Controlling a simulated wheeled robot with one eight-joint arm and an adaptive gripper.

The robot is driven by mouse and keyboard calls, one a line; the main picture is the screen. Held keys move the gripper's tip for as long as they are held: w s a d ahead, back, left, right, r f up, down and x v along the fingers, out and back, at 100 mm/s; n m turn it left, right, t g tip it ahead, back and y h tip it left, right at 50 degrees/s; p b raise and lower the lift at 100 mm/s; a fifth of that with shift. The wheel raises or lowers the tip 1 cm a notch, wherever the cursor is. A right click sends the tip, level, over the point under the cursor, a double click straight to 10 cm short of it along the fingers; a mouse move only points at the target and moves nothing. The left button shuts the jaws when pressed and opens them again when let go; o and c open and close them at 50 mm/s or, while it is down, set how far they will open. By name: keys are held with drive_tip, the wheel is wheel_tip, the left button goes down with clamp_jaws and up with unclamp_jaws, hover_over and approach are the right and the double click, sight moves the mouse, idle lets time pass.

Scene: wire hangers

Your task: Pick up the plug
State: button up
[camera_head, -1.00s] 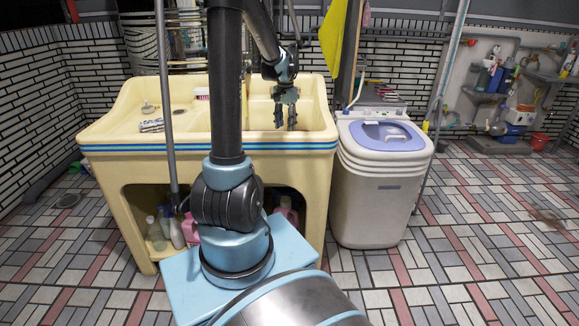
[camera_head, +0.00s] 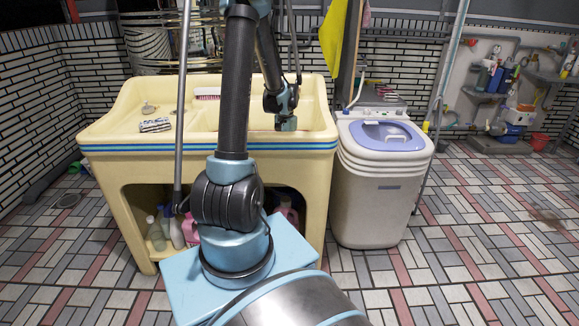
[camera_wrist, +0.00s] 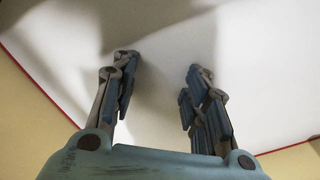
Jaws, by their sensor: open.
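I cannot make out a plug for certain in either view. A small metallic round item (camera_head: 148,108) lies in the left part of the cream sink (camera_head: 110,128), but it is too small to identify. My gripper (camera_head: 286,126) is down in the right basin of the sink; its fingertips are hidden behind the front rim. In the wrist view my gripper (camera_wrist: 163,80) is open, its two fingers apart with nothing between them. A white flat surface with a red edge (camera_wrist: 160,35) fills the space beyond the fingers, crossed by their shadows.
A striped packet (camera_head: 155,125) and a brush (camera_head: 207,93) lie on the sink's left side. A washing machine (camera_head: 385,170) stands close to the sink's right. A grey pole (camera_head: 182,100) rises before the sink. Bottles (camera_head: 160,232) sit underneath. Tiled floor at right is open.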

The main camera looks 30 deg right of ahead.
drive_tip(key=shift+d+f, duration=0.1)
drive_tip(key=shift+f, duration=1.65)
clamp_jaws()
